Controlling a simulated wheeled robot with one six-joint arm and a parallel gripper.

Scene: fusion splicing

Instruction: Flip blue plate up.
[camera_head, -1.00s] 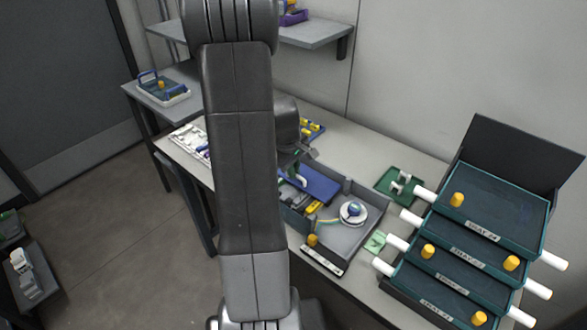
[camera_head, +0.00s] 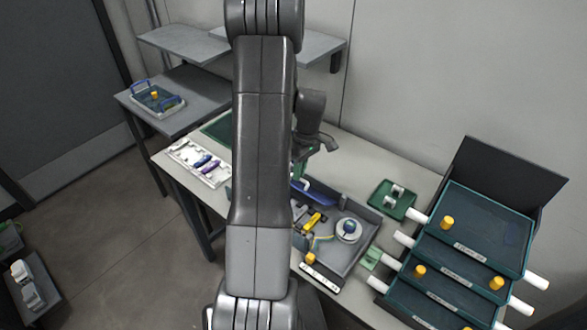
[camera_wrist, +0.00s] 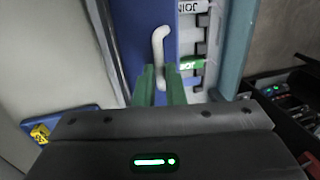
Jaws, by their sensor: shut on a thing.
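The blue plate (camera_head: 317,193) is part of the grey splicing tray (camera_head: 352,258) on the table. It stands tilted up at the tray's back left, with its left part hidden behind my arm. In the wrist view the blue plate (camera_wrist: 138,22) fills the upper middle, with a pale curved handle (camera_wrist: 160,42) on it. My gripper (camera_wrist: 160,72) has its green fingers closed around the lower end of this handle. In the head view the gripper is mostly hidden behind my arm.
A white reel (camera_head: 348,231) and yellow parts (camera_head: 313,220) lie in the tray. A rack of green drawers (camera_head: 455,265) with white handles stands at the right. A small green tray (camera_head: 392,200) lies behind. A white holder (camera_head: 198,163) is at the left.

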